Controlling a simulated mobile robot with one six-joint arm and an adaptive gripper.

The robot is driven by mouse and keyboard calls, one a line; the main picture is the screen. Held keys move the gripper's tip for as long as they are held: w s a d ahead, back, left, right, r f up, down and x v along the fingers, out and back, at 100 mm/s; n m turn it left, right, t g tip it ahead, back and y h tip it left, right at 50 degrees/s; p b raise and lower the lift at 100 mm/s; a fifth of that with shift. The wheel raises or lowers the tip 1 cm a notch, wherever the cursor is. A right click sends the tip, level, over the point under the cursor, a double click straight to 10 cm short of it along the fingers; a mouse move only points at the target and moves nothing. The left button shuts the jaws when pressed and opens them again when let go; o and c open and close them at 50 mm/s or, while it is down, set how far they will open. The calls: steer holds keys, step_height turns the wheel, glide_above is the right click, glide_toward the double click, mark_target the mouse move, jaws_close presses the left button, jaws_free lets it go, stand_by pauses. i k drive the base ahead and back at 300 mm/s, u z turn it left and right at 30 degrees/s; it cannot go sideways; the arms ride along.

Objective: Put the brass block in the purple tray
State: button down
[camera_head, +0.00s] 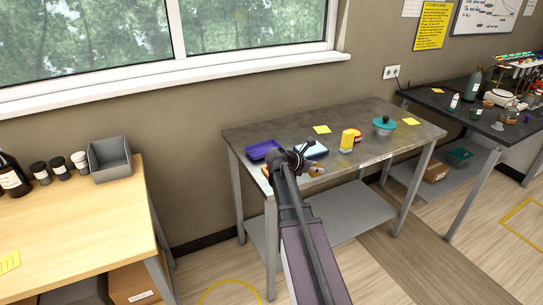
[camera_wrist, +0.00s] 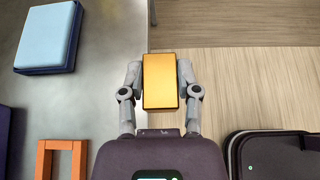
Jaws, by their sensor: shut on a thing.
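The brass block (camera_wrist: 160,80) is between the two fingers of my gripper (camera_wrist: 160,84) in the wrist view, and the gripper is shut on it. The block shows against the wood floor, just past the table edge. In the head view my gripper (camera_head: 314,169) is at the front edge of the grey table, and the block is hard to make out there. The purple tray (camera_head: 262,149) lies at the left end of that table, to the left of my gripper. It looks empty. A dark purple corner at the left edge of the wrist view may be the tray.
A light blue block-like thing (camera_wrist: 45,37) lies on the grey table (camera_head: 250,132). An orange frame (camera_wrist: 41,160) is near the tray. A yellow item (camera_head: 347,141) and a teal lidded pot (camera_head: 384,124) stand farther right. A wooden bench (camera_head: 80,225) is at the left.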

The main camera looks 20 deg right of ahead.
mark_target(264, 152)
steer(key=k, duration=1.3)
steer(key=z, duration=0.1)
steer(key=i, duration=1.8)
steer(key=u, duration=0.6)
